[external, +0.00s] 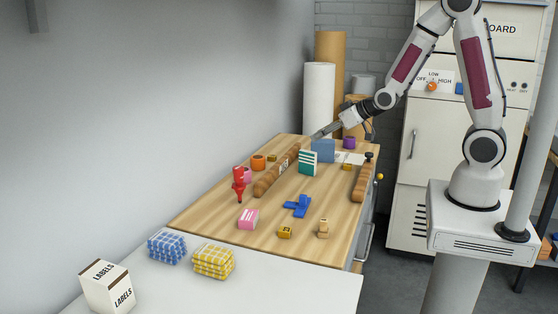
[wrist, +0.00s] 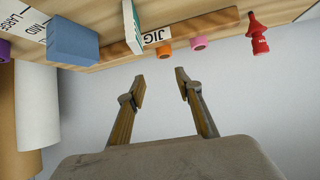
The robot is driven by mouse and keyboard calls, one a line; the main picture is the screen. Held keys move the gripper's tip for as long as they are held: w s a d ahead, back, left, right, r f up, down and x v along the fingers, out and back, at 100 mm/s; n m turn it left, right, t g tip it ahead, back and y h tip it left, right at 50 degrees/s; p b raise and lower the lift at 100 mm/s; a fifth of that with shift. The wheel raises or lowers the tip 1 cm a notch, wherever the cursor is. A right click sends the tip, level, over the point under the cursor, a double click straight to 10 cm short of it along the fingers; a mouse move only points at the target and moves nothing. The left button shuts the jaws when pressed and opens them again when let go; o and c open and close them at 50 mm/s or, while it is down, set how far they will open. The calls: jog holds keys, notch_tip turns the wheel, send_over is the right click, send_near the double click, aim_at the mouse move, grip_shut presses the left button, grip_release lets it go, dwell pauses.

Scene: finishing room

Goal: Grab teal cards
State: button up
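The teal cards (external: 308,162) are an upright teal pack with white stripes, standing on the wooden bench top near the jig. In the wrist view the teal pack (wrist: 133,27) shows edge-on at the top, with a narrow teal side and a pale face. My gripper (external: 322,132) is above the far part of the bench, behind the pack and apart from it. In the wrist view my gripper (wrist: 161,79) is open, with nothing between its fingers.
A long wooden jig (external: 276,171) lies left of the pack, and a blue block (external: 323,150) stands close behind it. A red bottle (external: 239,183), a blue part (external: 298,206) and a pink block (external: 248,219) are nearer the front. Tall rolls (external: 319,95) stand behind the bench.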

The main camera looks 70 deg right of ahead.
aim_at(312, 152)
jog(key=shift+m+t+h, duration=0.4)
jog(key=shift+t+h, duration=0.2)
jog(key=shift+t, duration=0.3)
jog(key=w+d+f, duration=0.1)
jog(key=f, duration=0.1)
jog(key=d+f, duration=0.2)
jog(key=f, duration=0.1)
jog(key=w+d+f, duration=0.1)
jog(key=f, duration=0.2)
jog(key=shift+w+d, duration=0.35)
jog(key=shift+d, duration=0.05)
jog(key=shift+d+f, duration=0.15)
jog(key=shift+f, duration=0.3)
jog(key=shift+t, duration=0.3)
jog(key=shift+w, duration=0.15)
jog(key=shift+x, duration=1.2)
jog(key=shift+d+f, duration=0.1)
jog(key=shift+x, duration=2.55)
